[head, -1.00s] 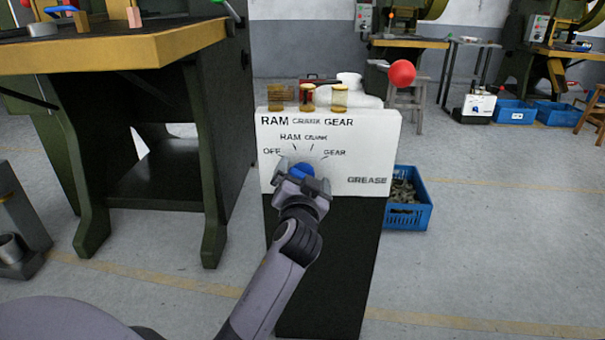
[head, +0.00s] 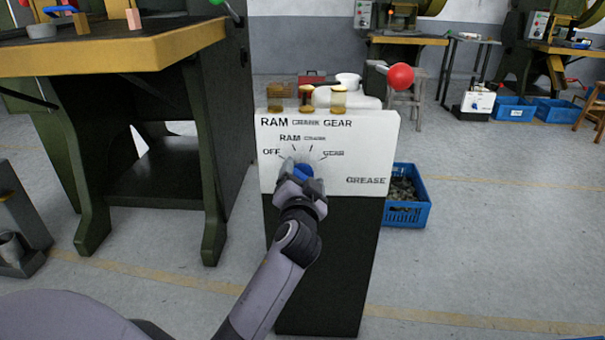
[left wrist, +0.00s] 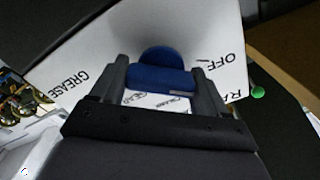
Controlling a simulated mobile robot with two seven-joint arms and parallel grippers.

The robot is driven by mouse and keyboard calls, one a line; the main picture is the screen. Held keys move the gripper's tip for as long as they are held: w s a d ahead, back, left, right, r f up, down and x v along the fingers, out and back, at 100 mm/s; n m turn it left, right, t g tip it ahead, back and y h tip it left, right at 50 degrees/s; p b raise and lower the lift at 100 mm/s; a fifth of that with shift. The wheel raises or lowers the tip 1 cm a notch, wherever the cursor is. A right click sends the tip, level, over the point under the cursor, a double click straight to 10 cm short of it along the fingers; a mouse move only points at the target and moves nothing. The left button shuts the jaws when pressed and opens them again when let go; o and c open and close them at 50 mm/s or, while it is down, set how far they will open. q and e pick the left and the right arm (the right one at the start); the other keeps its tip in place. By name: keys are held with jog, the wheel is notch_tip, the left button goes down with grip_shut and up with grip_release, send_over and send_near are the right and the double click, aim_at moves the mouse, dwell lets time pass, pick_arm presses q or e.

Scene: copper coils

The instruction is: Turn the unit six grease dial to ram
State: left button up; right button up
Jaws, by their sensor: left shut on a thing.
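The white grease panel (head: 345,166) stands on a dark pedestal, lettered OFF, RAM, CRANK and GEAR around a blue dial (head: 303,172). My left gripper (head: 301,177) is at the dial from the front, its fingers shut on the blue knob. In the left wrist view the blue dial (left wrist: 160,75) lies between the two fingers (left wrist: 163,90). The gripper covers much of the dial in the head view, so I cannot tell which mark it points to. My right gripper is not in view.
Oil cups (head: 306,98) and a red ball on a lever (head: 400,77) are at the panel's top. A blue crate (head: 409,212) stands to its right. A heavy workbench (head: 130,50) is at the left. Floor right of the crate is clear.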

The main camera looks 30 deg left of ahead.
pick_arm(q)
jog(key=shift+r+m+p, duration=0.2)
jog(key=shift+m+p, duration=0.1)
jog(key=shift+m, duration=0.5)
jog(key=shift+f+m+p, duration=0.1)
jog(key=shift+m+p, duration=0.9)
jog(key=shift+m, duration=0.1)
jog(key=shift+f+m+p, duration=0.1)
jog(key=shift+m+p, duration=0.5)
jog(key=shift+m, duration=0.5)
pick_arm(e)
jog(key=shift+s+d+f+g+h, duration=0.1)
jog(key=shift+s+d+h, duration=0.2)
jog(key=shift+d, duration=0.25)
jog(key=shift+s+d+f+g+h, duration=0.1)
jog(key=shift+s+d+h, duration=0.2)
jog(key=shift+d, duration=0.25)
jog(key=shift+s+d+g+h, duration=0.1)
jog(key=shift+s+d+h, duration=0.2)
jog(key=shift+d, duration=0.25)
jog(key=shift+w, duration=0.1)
pick_arm(q)
jog(key=o, duration=1)
jog(key=shift+c, duration=0.2)
jog(key=shift+d, duration=0.1)
